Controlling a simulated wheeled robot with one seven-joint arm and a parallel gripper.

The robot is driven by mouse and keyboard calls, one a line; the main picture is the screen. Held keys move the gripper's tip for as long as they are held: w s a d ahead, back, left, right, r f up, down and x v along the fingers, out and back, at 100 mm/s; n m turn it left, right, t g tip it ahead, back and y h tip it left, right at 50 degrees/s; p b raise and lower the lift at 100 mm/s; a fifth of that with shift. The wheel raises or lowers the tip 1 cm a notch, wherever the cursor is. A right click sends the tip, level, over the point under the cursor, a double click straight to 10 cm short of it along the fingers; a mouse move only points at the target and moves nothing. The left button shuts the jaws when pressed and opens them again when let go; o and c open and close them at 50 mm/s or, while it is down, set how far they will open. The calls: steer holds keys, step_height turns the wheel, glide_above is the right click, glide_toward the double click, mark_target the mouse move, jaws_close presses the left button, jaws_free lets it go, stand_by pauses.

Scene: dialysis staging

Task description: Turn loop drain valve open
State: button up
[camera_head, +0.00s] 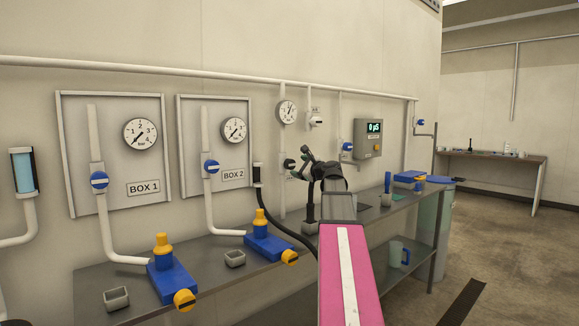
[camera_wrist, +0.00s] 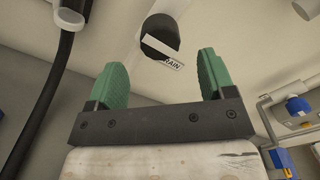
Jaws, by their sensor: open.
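The loop drain valve is a dark round knob (camera_wrist: 160,36) with a white bar across it, on a white pipe stub. It shows at the top middle of the wrist view, above a label (camera_wrist: 172,62) that reads "RAIN" where visible. In the head view a dark valve (camera_head: 289,161) sits on the wall pipe, left of my gripper (camera_head: 304,163). In the wrist view my gripper (camera_wrist: 160,72) is open and empty, its two green fingers apart. The knob lies beyond the fingertips, roughly between them. I see no contact.
A black hose (camera_wrist: 45,90) runs down left of my gripper. A grey bench (camera_head: 215,262) below holds blue units with yellow knobs (camera_head: 168,268). BOX 1 (camera_head: 75,150) and BOX 2 (camera_head: 187,140) panels are left. A meter (camera_head: 368,138) is right. Floor at right is mostly clear.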

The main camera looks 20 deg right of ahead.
mark_target(292, 165)
steer(key=x, duration=0.6)
steer(key=shift+w, duration=0.15)
steer(key=c, duration=0.9)
